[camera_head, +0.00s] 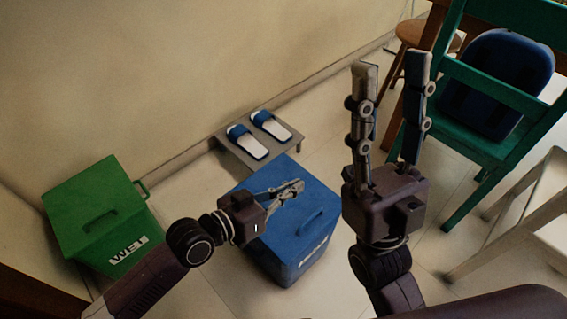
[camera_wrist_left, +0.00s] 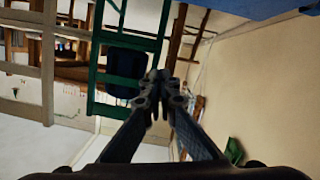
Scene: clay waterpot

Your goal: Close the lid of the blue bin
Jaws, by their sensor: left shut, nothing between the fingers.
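The blue bin (camera_head: 305,257) stands on the floor in the middle of the head view, with a white label on its front. Its lid (camera_head: 312,205) looks flat on top, with a handle near the front edge; whether it is fully seated I cannot tell. My left gripper (camera_head: 298,186) is shut and empty, over the lid in the head view and hiding part of it; contact is unclear. It also shows shut in the left wrist view (camera_wrist_left: 160,80). A blue surface crosses the top of that view, perhaps the bin. My right gripper (camera_head: 393,68) is open and empty, fingers pointing up, right of the bin.
A green bin (camera_head: 100,210) with a handled lid stands at left. Blue-and-white slippers (camera_head: 258,135) lie on a low grey rack (camera_head: 228,150) behind the blue bin. A green chair (camera_head: 485,150) holding a blue backpack (camera_head: 495,85) stands at right. Some floor shows between them.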

